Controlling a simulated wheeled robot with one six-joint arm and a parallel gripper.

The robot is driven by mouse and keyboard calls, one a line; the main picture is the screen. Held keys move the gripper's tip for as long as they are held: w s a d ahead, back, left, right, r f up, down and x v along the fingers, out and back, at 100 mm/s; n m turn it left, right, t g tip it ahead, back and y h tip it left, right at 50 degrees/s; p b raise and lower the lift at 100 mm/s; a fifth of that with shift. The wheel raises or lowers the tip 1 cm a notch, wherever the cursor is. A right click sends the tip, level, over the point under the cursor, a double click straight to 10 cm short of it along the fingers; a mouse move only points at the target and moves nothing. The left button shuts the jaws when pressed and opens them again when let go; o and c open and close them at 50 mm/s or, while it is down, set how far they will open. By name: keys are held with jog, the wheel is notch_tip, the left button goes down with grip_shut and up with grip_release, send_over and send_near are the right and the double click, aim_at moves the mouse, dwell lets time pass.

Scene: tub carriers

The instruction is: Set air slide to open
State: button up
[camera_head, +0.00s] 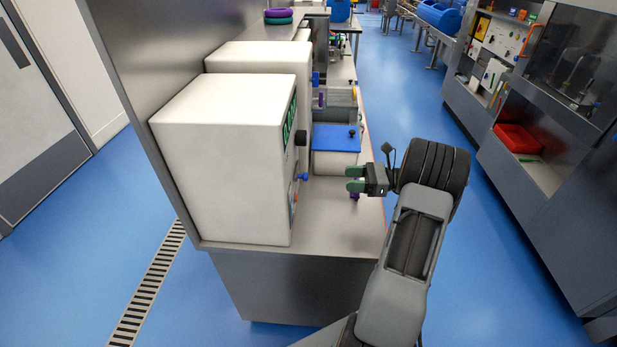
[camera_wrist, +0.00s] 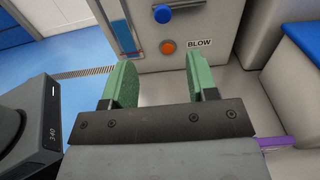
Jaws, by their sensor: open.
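A white box machine (camera_head: 222,140) stands on the grey counter at left, its front panel facing right and seen at a steep angle. A blue knob (camera_head: 303,177) sticks out of it; a blue knob also shows in the wrist view (camera_wrist: 162,14), above an orange button (camera_wrist: 167,46) beside the label BLOW. A blue and red strip (camera_wrist: 126,30) is left of the button. No label in sight names the air slide, so I cannot tell which part it is. My gripper (camera_head: 354,178), also in the wrist view (camera_wrist: 160,84), is open and empty, green fingers apart, clear of the panel.
A blue-lidded tub (camera_head: 336,150) stands on the counter (camera_head: 330,222) behind my gripper. A small purple item (camera_head: 355,196) is just below the fingers. A second white box (camera_head: 262,62) stands behind the first. The blue aisle floor at right is clear.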

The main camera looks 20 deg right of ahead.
jog(key=p+x, duration=0.2)
jog(key=x, duration=1.1)
jog(key=shift+w, duration=0.2)
grip_shut()
